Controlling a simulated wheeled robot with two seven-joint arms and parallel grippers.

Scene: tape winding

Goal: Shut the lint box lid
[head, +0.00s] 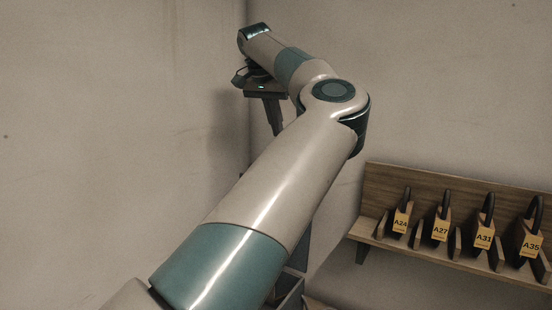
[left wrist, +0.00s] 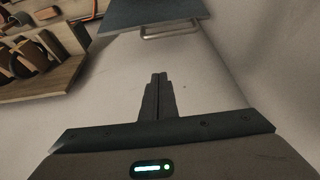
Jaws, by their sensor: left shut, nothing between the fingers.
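My left arm reaches up across the head view, and its gripper (head: 273,118) hangs near the wall corner. In the left wrist view the two fingers (left wrist: 157,78) are together with nothing between them. A dark blue-grey panel (left wrist: 135,14) with a metal bar handle (left wrist: 171,31) lies beyond the fingertips, apart from them; it looks like the lint box lid. In the head view, part of a grey box (head: 291,292) shows low behind my arm, mostly hidden. I cannot tell how far the lid stands open. My right gripper is not in view.
A wooden wall shelf (head: 375,232) at the right holds several dark items with yellow tags. The shelf also shows at upper left in the wrist view (left wrist: 50,88). Pale walls meet behind my gripper. The space around the fingers is clear.

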